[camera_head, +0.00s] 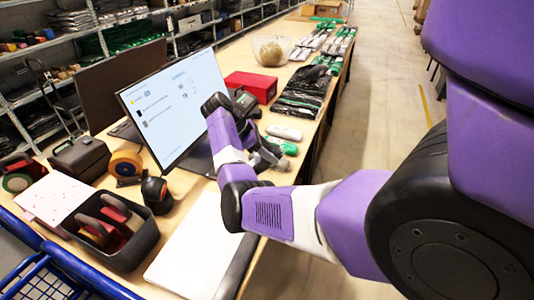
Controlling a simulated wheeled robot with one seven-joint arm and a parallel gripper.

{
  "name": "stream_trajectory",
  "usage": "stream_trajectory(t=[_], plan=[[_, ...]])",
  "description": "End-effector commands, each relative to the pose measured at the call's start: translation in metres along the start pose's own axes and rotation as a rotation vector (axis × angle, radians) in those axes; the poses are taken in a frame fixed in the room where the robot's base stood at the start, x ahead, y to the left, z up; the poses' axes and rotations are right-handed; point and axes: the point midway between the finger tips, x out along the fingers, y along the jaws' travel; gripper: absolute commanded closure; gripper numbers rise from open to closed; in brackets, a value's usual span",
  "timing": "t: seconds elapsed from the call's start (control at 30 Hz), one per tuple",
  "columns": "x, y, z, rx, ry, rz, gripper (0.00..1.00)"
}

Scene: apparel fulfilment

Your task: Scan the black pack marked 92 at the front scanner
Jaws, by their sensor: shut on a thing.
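My gripper (270,157) is at the bench's right edge, in front of the monitor. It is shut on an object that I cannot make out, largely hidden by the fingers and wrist. Dark packs in clear wrap (303,92) lie farther back along the right edge. No number 92 can be read on any pack.
A large monitor (172,100) stands behind my arm. A black bin (128,252), a tape roll (125,165) and a white board (193,252) are on the near bench. A red box (250,86) and a green-ended item (284,147) are beyond. The aisle floor right is clear.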

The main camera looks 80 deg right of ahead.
Motion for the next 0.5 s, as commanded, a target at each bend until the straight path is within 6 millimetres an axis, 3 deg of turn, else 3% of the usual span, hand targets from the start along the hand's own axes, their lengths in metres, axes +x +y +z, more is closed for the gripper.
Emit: stream_trajectory(t=[0.07, 0.17, 0.5], plan=[[0.008, 0.003, 0.015, -0.003, -0.020, 0.004, 0.89], [0.011, 0.005, 0.020, -0.007, -0.032, 0.007, 0.89], [0.006, 0.005, -0.013, -0.008, -0.032, 0.009, 0.89]])
